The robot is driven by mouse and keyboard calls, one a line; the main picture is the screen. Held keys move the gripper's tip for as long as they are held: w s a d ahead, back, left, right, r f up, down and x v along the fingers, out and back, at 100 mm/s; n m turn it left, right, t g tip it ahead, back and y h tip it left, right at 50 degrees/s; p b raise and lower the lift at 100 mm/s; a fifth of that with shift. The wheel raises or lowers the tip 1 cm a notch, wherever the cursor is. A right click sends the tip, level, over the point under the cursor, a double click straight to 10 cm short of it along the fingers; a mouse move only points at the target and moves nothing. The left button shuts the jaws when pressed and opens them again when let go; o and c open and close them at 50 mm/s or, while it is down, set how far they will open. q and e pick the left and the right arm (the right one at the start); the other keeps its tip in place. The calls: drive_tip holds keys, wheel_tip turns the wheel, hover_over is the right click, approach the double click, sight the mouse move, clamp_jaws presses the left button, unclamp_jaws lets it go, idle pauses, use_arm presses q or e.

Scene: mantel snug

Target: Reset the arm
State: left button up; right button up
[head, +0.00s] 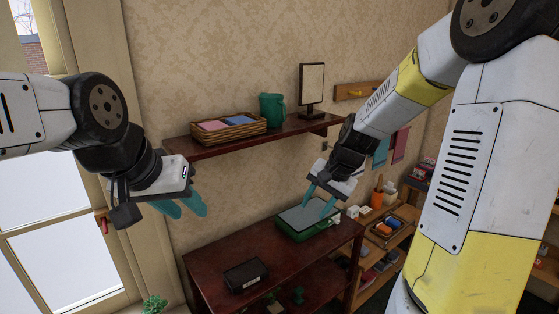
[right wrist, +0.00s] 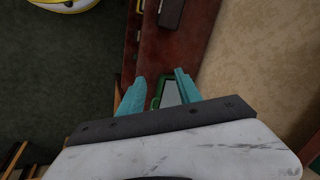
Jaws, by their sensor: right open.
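My left gripper (head: 190,212) is in front of the window side at the left of the head view. Its two teal fingers are apart with nothing between them. My right gripper (head: 317,208) hangs over the dark red table, its teal fingers pointing down towards a green box with a grey top (head: 295,217). It is open and empty. In the right wrist view the open right fingers (right wrist: 160,78) frame part of the green-edged box (right wrist: 170,95). I cannot tell whether the fingertips touch the box.
The dark red table (head: 215,267) carries a black box (head: 245,276). A wall shelf (head: 190,148) above holds a wicker basket (head: 230,130), a green vase (head: 272,110) and a framed stand (head: 311,84). A wooden unit (head: 400,238) with small items stands at the right.

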drive_tip(key=s+r+n+t, duration=0.1)
drive_tip(key=s+r+n, duration=0.2)
drive_tip(key=s+r, duration=0.3)
drive_tip(key=s+r+n+t+h, duration=0.1)
drive_tip(key=s+r+n+t, duration=0.1)
drive_tip(key=s+r, duration=0.5)
drive_tip(key=s+d+n, duration=0.1)
drive_tip(key=s, duration=0.5)
drive_tip(key=shift+r+n, duration=0.3)
